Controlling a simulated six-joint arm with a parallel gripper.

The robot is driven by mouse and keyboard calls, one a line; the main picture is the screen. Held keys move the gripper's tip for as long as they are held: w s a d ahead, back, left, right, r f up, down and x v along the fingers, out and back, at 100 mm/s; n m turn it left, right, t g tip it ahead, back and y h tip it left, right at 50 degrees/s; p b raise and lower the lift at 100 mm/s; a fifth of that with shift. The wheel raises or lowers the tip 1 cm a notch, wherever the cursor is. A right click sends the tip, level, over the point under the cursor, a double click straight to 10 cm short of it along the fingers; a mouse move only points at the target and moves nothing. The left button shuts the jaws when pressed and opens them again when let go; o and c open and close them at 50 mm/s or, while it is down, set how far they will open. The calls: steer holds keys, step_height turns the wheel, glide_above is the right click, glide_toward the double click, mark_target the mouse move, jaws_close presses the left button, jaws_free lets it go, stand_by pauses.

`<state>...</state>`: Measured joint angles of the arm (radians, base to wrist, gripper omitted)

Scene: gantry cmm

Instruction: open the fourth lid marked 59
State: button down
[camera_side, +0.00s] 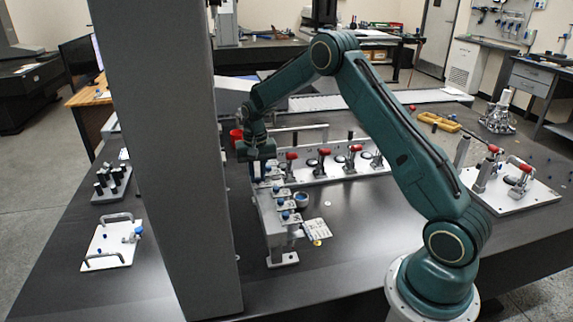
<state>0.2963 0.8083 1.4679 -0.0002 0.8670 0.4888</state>
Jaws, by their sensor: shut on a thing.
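A narrow grey fixture (277,240) carries a row of small lids with blue knobs. The nearest visible knobs are on one lid (285,215), the lid behind it (280,201) and another further back (276,188). My gripper (261,178) points down over the far end of this row. It is shut on the far lid there, whose knob is mostly hidden by the gripper. The number 59 cannot be read on any lid at this size, and I cannot tell how far the far lid is raised.
A white plate with red-handled clamps (330,170) stands behind and right of the row. A small round cup (301,199) and a white card (317,228) lie close to its right. A thick grey column (165,130) rises to the left. The dark table front is clear.

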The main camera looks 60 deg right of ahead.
mark_target(258, 179)
steer(key=c, duration=1.3)
jaws_free()
steer(key=shift+r, duration=0.1)
step_height(258, 179, up, 14)
steer(key=shift+f, duration=0.15)
